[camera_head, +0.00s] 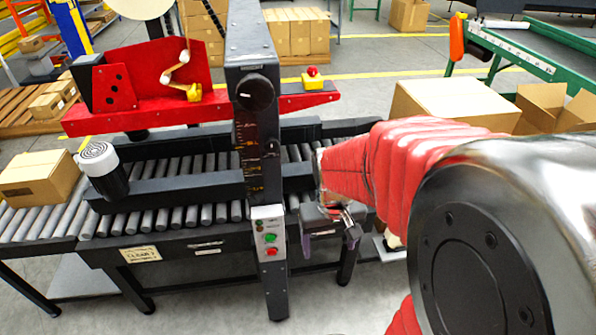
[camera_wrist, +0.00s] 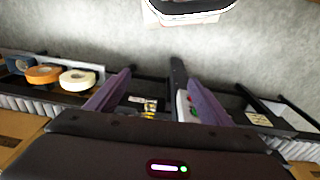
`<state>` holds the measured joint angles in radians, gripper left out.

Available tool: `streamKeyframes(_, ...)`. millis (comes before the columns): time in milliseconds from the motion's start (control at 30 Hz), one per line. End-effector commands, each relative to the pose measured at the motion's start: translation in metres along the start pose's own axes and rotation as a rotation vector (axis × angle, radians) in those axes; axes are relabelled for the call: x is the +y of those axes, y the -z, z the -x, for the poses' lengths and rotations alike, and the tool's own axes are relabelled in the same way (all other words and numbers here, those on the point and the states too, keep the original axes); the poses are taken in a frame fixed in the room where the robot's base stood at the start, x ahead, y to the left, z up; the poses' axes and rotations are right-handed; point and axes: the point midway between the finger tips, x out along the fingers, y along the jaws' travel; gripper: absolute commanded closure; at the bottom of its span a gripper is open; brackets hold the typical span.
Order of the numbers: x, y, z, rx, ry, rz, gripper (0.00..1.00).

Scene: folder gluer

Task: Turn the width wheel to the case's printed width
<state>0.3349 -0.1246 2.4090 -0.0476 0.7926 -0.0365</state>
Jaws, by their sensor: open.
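A round black knob (camera_head: 255,92) sits high on the front of the dark upright column; I cannot tell for sure that it is the width wheel. Below it is a strip with orange scale marks (camera_head: 247,145), too small to read, with a smaller dark knob (camera_head: 272,148) beside it. A closed cardboard case (camera_head: 40,178) lies on the rollers at the left; no printed width is readable on it. My gripper (camera_head: 328,238) is open and empty, right of the column and below the knobs, touching neither. In the wrist view its purple fingers (camera_wrist: 157,78) stand apart.
A control box (camera_head: 269,240) with green and red buttons is low on the column, left of my gripper. Cardboard boxes (camera_head: 455,100) are behind my arm. Tape rolls (camera_wrist: 78,80) lie in a tray.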

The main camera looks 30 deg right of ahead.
Motion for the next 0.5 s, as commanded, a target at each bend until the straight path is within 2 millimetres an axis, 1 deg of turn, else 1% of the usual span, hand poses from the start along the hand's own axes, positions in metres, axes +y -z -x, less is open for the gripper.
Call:
streamKeyframes(33,0.007,0.003,-0.012,-0.018,-0.003,-0.009,0.26)
streamKeyframes(267,0.035,0.018,-0.059,-0.062,-0.016,-0.026,0.26)
streamKeyframes(500,0.066,0.032,-0.114,-0.082,-0.023,-0.023,0.26)
